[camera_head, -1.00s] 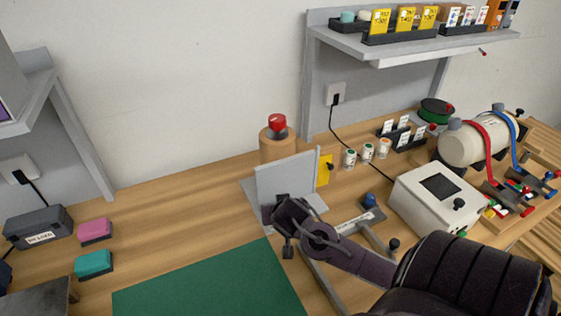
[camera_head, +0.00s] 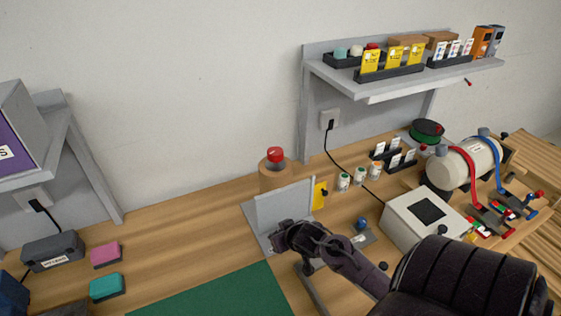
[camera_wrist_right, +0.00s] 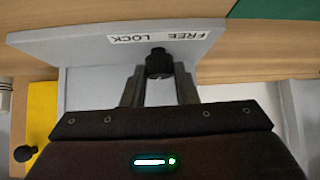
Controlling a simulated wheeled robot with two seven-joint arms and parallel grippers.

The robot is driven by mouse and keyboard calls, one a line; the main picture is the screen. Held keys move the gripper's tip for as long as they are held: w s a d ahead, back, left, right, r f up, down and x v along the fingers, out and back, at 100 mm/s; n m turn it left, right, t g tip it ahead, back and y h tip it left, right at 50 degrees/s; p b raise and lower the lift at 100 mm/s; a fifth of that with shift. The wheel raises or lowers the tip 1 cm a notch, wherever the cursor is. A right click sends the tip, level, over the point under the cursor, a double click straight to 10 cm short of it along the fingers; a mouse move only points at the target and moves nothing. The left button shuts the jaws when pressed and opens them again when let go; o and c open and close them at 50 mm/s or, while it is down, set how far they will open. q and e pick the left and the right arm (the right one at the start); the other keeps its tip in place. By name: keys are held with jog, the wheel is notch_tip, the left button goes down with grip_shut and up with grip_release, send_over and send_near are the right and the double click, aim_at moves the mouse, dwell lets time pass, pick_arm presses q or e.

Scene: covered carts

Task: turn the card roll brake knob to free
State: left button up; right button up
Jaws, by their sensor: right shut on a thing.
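The brake knob is a small black knob (camera_wrist_right: 158,63) on a grey upright panel, under a white FREE and LOCK label (camera_wrist_right: 160,38) in the right wrist view. The panel's plain face (camera_head: 284,205) shows in the head view, in front of a brown cylinder with a red top. My right gripper (camera_wrist_right: 160,80) is shut on the knob, one finger on each side. In the head view my right gripper (camera_head: 282,237) is at the panel's lower edge and hides the knob. Which way the knob points is not clear. My left gripper is not in view.
A yellow card holder (camera_head: 320,195) with a black knob stands beside the panel. A white box with a dark screen (camera_head: 430,210) is to the right. The brown cylinder (camera_head: 275,178) stands behind. A green mat (camera_head: 220,295) lies in front, with bare wood left of the panel.

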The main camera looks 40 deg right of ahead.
jog(key=o, duration=1)
jog(key=shift+b+v, duration=0.35)
jog(key=shift+v, duration=3.6)
